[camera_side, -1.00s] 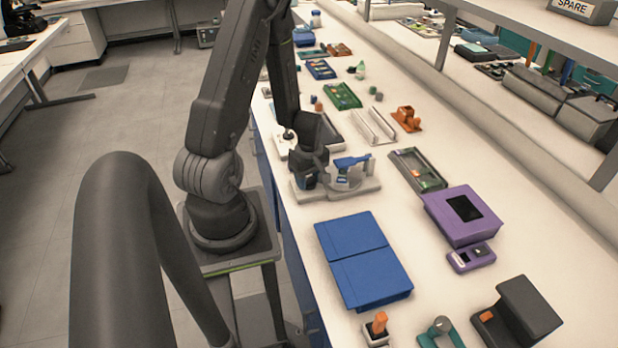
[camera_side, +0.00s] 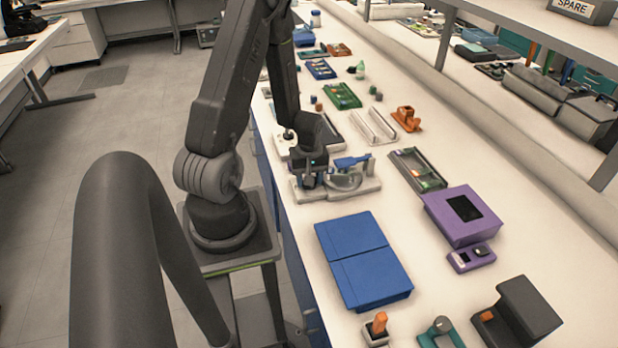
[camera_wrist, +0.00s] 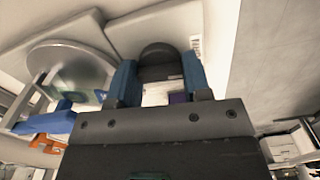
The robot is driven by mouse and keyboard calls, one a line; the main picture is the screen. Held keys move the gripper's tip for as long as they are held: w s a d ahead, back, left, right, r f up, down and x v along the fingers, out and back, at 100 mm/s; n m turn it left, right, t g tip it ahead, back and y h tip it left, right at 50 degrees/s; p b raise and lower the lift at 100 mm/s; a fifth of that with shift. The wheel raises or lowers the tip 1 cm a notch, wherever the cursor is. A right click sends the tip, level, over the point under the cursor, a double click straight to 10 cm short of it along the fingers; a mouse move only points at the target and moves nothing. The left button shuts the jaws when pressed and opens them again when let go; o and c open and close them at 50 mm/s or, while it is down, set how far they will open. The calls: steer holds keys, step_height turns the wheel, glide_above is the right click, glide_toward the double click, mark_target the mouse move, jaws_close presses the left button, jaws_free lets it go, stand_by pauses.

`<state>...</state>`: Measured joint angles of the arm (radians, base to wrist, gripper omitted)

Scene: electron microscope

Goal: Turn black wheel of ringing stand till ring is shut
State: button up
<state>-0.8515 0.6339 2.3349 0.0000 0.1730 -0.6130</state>
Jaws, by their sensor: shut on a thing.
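The ringing stand (camera_side: 368,187) is a pale grey block on the bench, with a round disc and a blue arm (camera_side: 352,161) above it. In the wrist view the disc (camera_wrist: 72,72) shows at left, with the blue arm (camera_wrist: 45,123) below it. My gripper (camera_side: 311,180) points down at the stand's left end. In the wrist view its two blue fingers (camera_wrist: 160,82) are shut on the black wheel (camera_wrist: 158,52), whose dark rounded top shows between them. I cannot tell whether the ring is shut.
A blue case (camera_side: 362,262) lies in front of the stand. A dark tray (camera_side: 418,170) and a purple device (camera_side: 462,214) are to the right. A white rack (camera_side: 373,126) and an orange holder (camera_side: 407,118) are behind. Bare bench lies between them.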

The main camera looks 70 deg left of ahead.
steer(key=o, duration=0.9)
steer(key=shift+w, duration=0.1)
